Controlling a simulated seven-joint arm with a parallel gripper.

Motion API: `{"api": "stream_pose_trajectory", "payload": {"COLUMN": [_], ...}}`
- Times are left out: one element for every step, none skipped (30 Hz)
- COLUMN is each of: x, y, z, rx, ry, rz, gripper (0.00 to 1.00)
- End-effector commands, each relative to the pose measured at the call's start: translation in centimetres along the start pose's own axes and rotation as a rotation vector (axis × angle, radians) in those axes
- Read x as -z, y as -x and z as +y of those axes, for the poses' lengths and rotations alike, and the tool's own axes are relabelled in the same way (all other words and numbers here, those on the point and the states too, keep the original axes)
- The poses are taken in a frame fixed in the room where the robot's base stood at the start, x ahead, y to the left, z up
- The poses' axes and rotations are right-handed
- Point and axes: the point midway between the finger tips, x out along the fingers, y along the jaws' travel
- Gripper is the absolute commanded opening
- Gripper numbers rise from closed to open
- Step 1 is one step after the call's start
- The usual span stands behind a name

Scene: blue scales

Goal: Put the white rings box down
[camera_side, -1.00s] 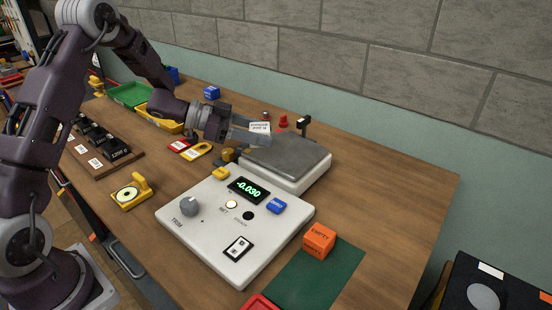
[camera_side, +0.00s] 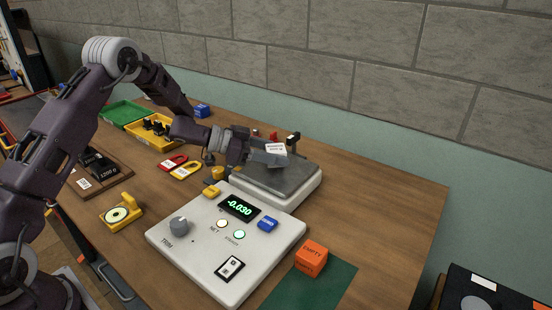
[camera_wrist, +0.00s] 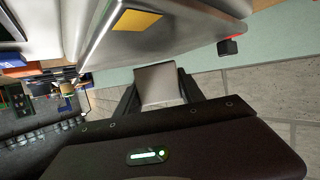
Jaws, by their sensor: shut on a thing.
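The white rings box (camera_side: 276,148), with a white printed label on top, is held in my gripper (camera_side: 264,157) over the scale's grey pan (camera_side: 290,184). The side view does not show clearly whether its underside touches the pan. In the wrist view the box (camera_wrist: 160,84) shows as a pale block between the two dark fingers (camera_wrist: 160,95). The scale's console (camera_side: 200,248) stands in front of the pan. Its display (camera_side: 239,207) reads -0.030 in green, and a green lamp (camera_side: 239,234) is lit.
An orange EMPTY cube (camera_side: 311,258) stands on a green mat at the right front. Small posts (camera_side: 293,140) stand behind the pan. The table's right side is clear.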

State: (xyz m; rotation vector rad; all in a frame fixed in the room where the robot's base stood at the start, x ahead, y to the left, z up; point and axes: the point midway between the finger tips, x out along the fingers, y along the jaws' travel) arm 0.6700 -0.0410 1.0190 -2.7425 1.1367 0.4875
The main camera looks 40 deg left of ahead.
Motion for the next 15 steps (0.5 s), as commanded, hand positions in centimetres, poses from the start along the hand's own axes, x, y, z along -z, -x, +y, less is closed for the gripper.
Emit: {"api": "stream_pose_trajectory", "payload": {"x": [-0.63,-0.89,-1.07,-1.10,-1.09,-1.06,-1.06,-1.06,-1.06,-1.08,-1.14,-1.25,-1.34,-1.33,-1.32], "y": [-0.25,-0.36,-0.44,-0.45,-0.45,-0.44,-0.44,-0.43,-0.43,-0.44,-0.45,-0.49,-0.53,-0.51,-0.51], "z": [-0.01,-0.01,-0.01,-0.01,-0.02,-0.02,-0.02,-0.02,-0.02,-0.02,-0.02,-0.02,-0.02,-0.02,-0.02], "rx": [0.000,0.000,0.000,0.000,0.000,0.000,0.000,0.000,0.000,0.000,0.000,0.000,0.000,0.000,0.000], "ry": [0.002,0.002,0.000,-0.001,-0.002,-0.002,-0.002,-0.002,-0.002,-0.002,-0.001,-0.001,-0.001,-0.001,-0.001], "rz": [0.001,0.002,0.003,0.003,0.003,0.003,0.003,0.003,0.003,0.003,0.003,0.003,0.003,0.002,0.002], "gripper": [0.00,0.00,0.00,0.00,0.00,0.00,0.00,0.00,0.00,0.00,0.00,0.00,0.00,0.51,0.59]}}
